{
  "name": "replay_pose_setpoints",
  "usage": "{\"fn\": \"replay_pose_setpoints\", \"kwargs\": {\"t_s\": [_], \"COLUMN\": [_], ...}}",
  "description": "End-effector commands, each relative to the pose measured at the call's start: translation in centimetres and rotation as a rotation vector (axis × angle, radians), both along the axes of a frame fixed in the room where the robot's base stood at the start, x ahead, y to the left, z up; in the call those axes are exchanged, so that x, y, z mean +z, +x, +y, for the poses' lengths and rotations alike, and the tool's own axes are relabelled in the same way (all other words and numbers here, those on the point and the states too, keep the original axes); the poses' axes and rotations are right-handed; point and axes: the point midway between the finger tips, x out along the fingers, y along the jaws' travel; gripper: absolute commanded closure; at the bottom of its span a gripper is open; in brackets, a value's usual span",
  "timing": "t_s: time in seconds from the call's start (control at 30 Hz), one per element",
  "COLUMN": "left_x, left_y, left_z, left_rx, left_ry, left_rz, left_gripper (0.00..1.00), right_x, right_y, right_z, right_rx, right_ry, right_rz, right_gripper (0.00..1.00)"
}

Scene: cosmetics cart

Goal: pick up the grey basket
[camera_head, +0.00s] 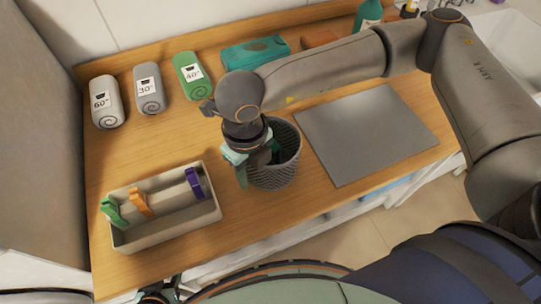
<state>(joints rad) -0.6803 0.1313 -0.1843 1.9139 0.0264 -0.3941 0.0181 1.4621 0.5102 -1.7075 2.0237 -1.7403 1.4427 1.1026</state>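The grey basket (272,178), round with a woven-looking wall, stands upright on the wooden countertop near its front edge. My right gripper (257,168) points down at the basket's left rim. One teal-tipped finger hangs outside the left wall and the other shows inside the basket's mouth. The fingers look apart, with the rim between them; contact with the wall cannot be made out. The gripper and wrist hide part of the rim and the inside.
A beige tray (163,238) with green, orange and purple clips is left of the basket. A flat grey board (367,135) lies to the right. Several rolled towels (149,90) and a teal box (254,52) stand behind. Bare wood (140,160) lies between towels and tray.

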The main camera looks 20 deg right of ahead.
Motion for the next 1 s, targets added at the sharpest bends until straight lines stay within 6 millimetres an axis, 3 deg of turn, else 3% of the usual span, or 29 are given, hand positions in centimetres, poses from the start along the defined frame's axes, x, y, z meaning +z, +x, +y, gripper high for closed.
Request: {"fn": "replay_pose_setpoints", "kwargs": {"t_s": [0.13, 0.5, 1.0], "left_x": [-0.02, -0.01, -0.01], "left_y": [0.01, 0.03, 0.07], "left_z": [0.01, 0.0, 0.01], "left_rx": [0.0, 0.0, 0.0], "left_ry": [0.0, 0.0, 0.0], "left_rz": [0.0, -0.001, -0.001], "left_gripper": [0.5, 0.5, 0.5], "right_x": [0.0, 0.05, -0.02], "right_y": [0.0, 0.01, -0.05], "right_z": [0.01, 0.0, 0.04], "right_rx": [0.0, 0.0, 0.0], "right_ry": [0.0, 0.0, 0.001], "right_rz": [0.0, 0.0, 0.002], "right_gripper": [0.61, 1.0, 1.0]}}
